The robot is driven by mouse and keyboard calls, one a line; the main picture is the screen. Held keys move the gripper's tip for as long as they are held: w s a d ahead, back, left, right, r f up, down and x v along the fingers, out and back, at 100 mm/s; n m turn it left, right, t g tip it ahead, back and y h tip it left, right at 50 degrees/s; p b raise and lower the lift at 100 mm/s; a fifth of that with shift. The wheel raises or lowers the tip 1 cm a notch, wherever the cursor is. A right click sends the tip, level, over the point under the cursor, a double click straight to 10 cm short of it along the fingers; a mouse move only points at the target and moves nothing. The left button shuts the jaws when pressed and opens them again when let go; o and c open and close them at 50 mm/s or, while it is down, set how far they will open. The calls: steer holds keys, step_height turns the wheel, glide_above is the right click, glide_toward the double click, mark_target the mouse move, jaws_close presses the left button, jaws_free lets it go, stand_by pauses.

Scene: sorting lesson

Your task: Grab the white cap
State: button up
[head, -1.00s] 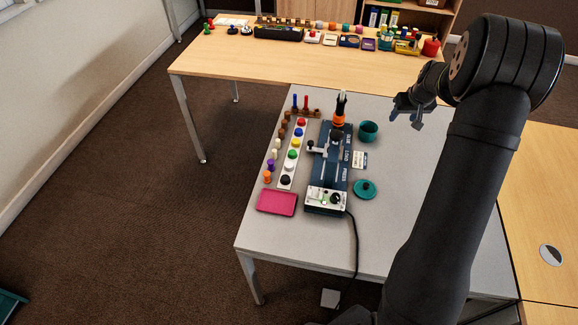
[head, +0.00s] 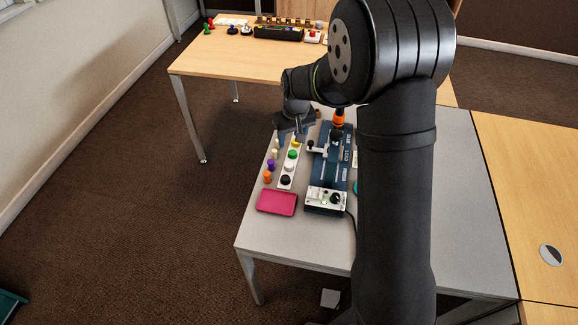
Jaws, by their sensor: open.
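The white cap (head: 288,167) sits on a pale strip (head: 285,187) in the head view, between a green cap (head: 292,154) and a black cap (head: 285,179). It shows fully, and nothing touches it. My gripper (head: 290,138) is open and empty. It hangs over the far part of the strip, near the yellow cap (head: 296,143), beyond the white cap in the picture. Its height above the strip is hard to tell. The strip's far end, with the red and blue caps, is hidden behind my gripper.
Pegs stand left of the strip, including a purple one (head: 271,165) and an orange one (head: 267,177). A pink tray (head: 277,202) lies at the near end.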

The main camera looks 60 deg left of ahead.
mark_target(289, 165)
steer(key=f, duration=0.4)
steer(key=a+f, duration=0.1)
steer(key=f, duration=0.4)
steer(key=a+f, duration=0.1)
steer(key=f, duration=0.4)
steer(key=shift+w+a, duration=0.15)
steer(key=shift+w, duration=0.05)
steer(key=c, duration=1.1)
